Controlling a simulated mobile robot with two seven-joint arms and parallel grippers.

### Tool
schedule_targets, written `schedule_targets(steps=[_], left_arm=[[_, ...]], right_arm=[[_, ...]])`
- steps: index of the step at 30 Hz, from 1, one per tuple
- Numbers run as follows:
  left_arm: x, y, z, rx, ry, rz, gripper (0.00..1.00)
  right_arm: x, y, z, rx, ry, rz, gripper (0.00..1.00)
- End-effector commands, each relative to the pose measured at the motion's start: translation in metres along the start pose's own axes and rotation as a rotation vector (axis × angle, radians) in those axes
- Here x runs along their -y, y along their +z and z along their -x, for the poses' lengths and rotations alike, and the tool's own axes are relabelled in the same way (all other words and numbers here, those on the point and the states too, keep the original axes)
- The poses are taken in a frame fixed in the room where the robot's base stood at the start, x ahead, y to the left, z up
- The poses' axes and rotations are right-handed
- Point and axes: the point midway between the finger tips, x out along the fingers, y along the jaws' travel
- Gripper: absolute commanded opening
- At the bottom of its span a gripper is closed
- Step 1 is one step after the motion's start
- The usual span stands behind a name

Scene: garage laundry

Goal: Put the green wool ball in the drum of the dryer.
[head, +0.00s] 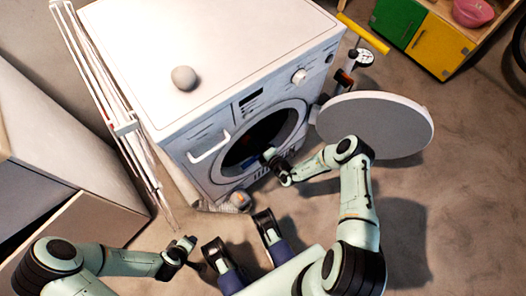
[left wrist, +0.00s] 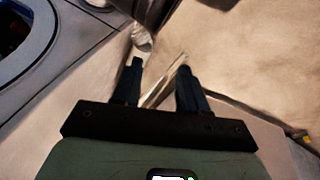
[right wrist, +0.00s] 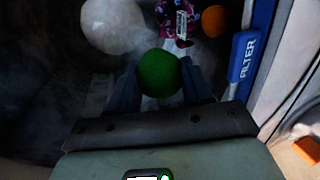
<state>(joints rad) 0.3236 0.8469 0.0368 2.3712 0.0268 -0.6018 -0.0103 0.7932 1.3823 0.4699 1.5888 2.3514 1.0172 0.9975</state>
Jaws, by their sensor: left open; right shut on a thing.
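The green wool ball (right wrist: 160,73) is held between the fingers of my right gripper (right wrist: 160,80), which is shut on it. In the head view my right gripper (head: 272,160) is at the round opening of the white dryer (head: 215,40). The right wrist view looks into the dark drum (right wrist: 60,70), and the ball appears inside or just at its mouth; the exact depth is unclear. The dryer's round door (head: 375,125) stands open to the right. My left gripper (head: 183,248) is open and empty, low in front of the dryer; its fingers also show in the left wrist view (left wrist: 160,68).
A pale ball (right wrist: 115,25), an orange ball (right wrist: 214,20) and a patterned purple item (right wrist: 174,18) lie ahead of my right gripper. A blue filter (right wrist: 250,60) is at its right. A grey ball (head: 184,77) sits on the dryer top. A drying rack (head: 105,95) stands left.

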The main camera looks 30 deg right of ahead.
Motion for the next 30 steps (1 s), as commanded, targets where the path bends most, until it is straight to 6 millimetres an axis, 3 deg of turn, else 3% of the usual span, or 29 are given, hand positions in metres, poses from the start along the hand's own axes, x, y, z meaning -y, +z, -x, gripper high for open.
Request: schedule_targets(steps=[1, 30], left_arm=[[0.002, -0.005, -0.005, -0.013, -0.001, 0.001, 0.43], [0.068, 0.086, -0.049, 0.268, -0.124, 0.077, 0.43]], right_arm=[[0.0, 0.0, -0.007, 0.0, 0.002, 0.002, 0.15], [-0.014, 0.0, -0.086, 0.0, 0.001, 0.001, 0.15]])
